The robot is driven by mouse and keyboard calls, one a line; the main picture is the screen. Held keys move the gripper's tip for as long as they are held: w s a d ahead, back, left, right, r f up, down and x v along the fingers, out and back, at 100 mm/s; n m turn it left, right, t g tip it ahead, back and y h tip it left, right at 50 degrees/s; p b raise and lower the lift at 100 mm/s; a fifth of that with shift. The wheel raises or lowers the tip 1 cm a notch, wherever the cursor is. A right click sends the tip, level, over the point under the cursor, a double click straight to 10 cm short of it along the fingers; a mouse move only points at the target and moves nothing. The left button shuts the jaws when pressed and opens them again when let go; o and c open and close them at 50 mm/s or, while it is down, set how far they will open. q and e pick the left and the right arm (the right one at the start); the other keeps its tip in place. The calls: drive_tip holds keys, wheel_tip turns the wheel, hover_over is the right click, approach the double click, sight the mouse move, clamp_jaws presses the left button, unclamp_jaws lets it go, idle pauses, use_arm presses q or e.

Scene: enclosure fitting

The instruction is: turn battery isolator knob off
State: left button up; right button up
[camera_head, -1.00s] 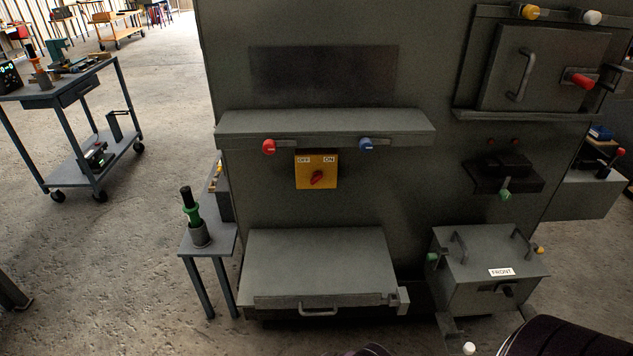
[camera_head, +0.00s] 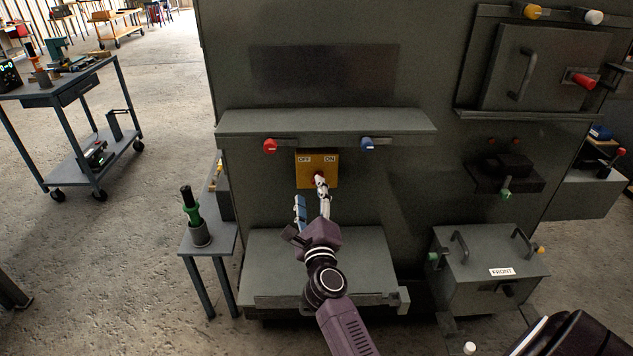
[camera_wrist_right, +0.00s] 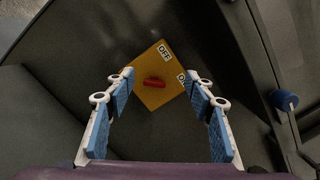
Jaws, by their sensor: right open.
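The yellow isolator plate (camera_head: 330,166) is on the grey cabinet wall below a shelf, with OFF at its upper left and ON at its upper right. The red knob is mostly hidden behind my right gripper (camera_head: 312,198) in the head view. In the right wrist view the red knob (camera_wrist_right: 154,83) shows clearly on the plate (camera_wrist_right: 147,98), between and beyond the fingertips. My right gripper (camera_wrist_right: 161,96) is open, its blue-padded fingers spread, with nothing held. Whether a fingertip touches the plate I cannot tell. My left gripper is not in view.
The shelf (camera_head: 325,121) juts out above the plate, with a red knob (camera_head: 270,146) and a blue knob (camera_head: 367,143) beneath it. A grey box (camera_head: 260,262) projects below. A small stand (camera_head: 222,238) is at left and a box marked FRONT (camera_head: 480,265) at lower right.

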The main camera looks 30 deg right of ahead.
drive_tip(key=w+d+f+m+g+h, duration=0.1)
drive_tip(key=w+d+f+m, duration=0.1)
drive_tip(key=w+d, duration=0.4)
drive_tip(key=shift+w+f+g+b, duration=0.15)
drive_tip(key=shift+w+g+b, duration=0.15)
drive_tip(key=shift+g, duration=0.1)
drive_tip(key=c, duration=1.2)
